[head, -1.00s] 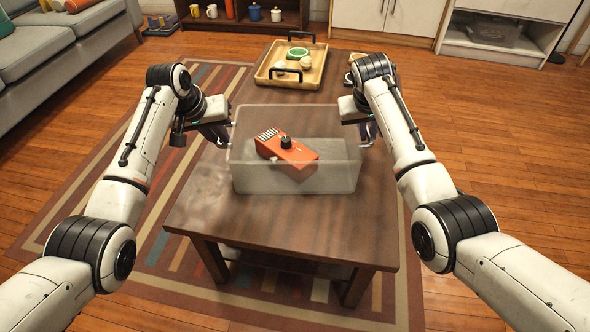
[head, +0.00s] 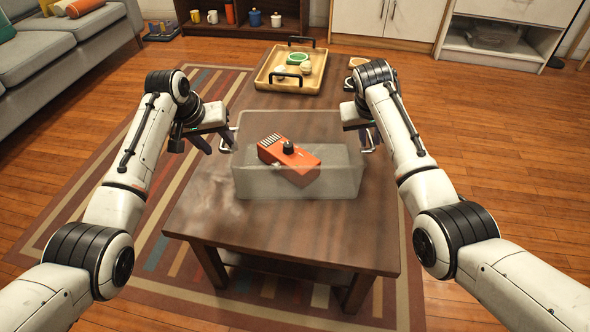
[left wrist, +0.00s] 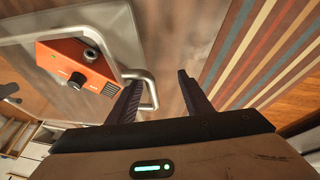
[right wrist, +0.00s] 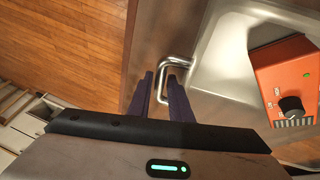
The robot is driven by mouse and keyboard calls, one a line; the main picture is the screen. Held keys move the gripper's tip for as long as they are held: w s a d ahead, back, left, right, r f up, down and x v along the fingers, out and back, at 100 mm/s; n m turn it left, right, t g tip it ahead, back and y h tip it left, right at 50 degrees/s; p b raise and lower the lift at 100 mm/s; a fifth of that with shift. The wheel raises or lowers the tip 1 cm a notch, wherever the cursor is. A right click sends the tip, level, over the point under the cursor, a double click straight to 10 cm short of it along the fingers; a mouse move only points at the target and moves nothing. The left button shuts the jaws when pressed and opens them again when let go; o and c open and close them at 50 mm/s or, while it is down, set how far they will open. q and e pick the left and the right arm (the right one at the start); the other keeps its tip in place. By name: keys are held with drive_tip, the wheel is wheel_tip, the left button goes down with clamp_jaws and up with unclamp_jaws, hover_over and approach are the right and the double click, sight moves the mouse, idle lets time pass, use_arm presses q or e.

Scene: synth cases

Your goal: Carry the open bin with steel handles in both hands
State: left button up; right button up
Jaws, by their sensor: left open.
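The open bin (head: 335,182) is clear and see-through and appears to stand on the dark wooden table. An orange box-like device with a black knob (head: 290,158) lies tilted inside it. My left gripper (head: 210,142) is open at the bin's left side. In the left wrist view its fingers (left wrist: 160,88) are apart, with the outer bar of the left steel handle (left wrist: 153,92) between them, close to one finger. My right gripper (head: 368,137) is at the right side. In the right wrist view its fingers (right wrist: 160,98) are close together on the right steel handle (right wrist: 176,62).
The table (head: 210,210) has bare room in front of the bin. A wooden tray with black handles (head: 264,80) holds a green-rimmed item and pale round things at the table's far end. A grey sofa (head: 60,60) and striped rug (head: 90,215) are to the left.

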use_arm(q)
drive_tip(key=d+v, duration=0.1)
drive_tip(key=v, duration=0.7)
drive_tip(key=shift+a, duration=0.15)
use_arm(e)
drive_tip(key=shift+a, duration=0.5)
use_arm(q)
drive_tip(key=shift+r, duration=0.1)
